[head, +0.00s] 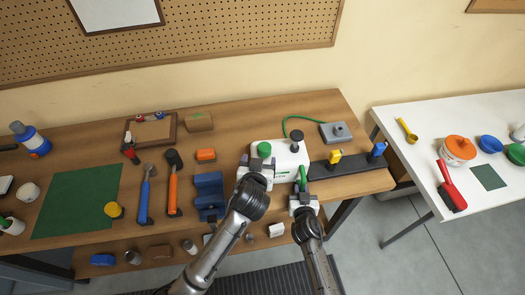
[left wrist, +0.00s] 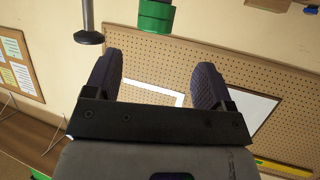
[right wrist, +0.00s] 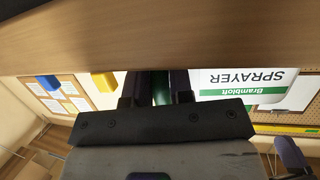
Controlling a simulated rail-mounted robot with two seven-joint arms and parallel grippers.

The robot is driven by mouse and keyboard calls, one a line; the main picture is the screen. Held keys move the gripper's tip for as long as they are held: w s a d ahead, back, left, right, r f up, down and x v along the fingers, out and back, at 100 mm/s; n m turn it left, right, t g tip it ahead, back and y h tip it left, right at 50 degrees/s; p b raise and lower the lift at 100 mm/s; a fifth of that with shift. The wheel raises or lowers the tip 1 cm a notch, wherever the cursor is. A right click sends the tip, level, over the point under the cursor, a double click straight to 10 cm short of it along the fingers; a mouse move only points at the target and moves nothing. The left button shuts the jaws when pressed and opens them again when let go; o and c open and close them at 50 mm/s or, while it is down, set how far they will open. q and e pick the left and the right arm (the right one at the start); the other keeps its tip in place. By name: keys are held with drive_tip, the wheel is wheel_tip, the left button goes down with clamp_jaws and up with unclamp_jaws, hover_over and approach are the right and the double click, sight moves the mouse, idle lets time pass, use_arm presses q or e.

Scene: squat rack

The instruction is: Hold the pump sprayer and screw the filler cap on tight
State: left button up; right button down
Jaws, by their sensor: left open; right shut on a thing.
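The pump sprayer (head: 282,158) is a white tank standing on the wooden bench. Its green filler cap (head: 264,149) is on the top left of the tank, and the black pump knob (head: 297,136) stands to its right. My right gripper (head: 302,184) is shut on the green handle (right wrist: 160,88) at the tank's near side; the printed label (right wrist: 245,80) shows beside it. My left gripper (head: 258,164) is open and empty, just in front of the cap. In the left wrist view the cap (left wrist: 155,16) is beyond the fingertips, apart from them. How tightly the cap sits cannot be seen.
A green hose runs to a grey block (head: 335,132) behind. A dark rack (head: 352,166) with yellow and blue handles is close right of my right gripper. A blue stand (head: 209,192) and an orange-handled tool (head: 173,185) are left. A white table (head: 420,170) stands further right.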

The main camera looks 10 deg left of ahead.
sight(266, 150)
use_arm(q)
drive_tip(key=x, duration=0.9)
drive_tip(key=shift+w+f, duration=0.2)
drive_tip(key=shift+w, duration=0.1)
drive_tip(key=n+y, duration=0.3)
drive_tip(key=shift+s+d+g+y, duration=0.1)
drive_tip(key=shift+d+g+y, duration=0.1)
drive_tip(key=shift+g+y, duration=0.1)
drive_tip(key=n+g+y, duration=0.1)
drive_tip(key=n+y, duration=0.3)
drive_tip(key=shift+s+r+g, duration=0.1)
drive_tip(key=shift+g, duration=0.3)
drive_tip(key=n+g+y, duration=0.3)
drive_tip(key=shift+a+n, duration=0.1)
drive_tip(key=shift+n, duration=0.3)
drive_tip(key=shift+s+a+n+g+y, duration=0.15)
drive_tip(key=shift+n+g+y, duration=0.25)
drive_tip(key=shift+y, duration=0.1)
drive_tip(key=shift+c, duration=0.3)
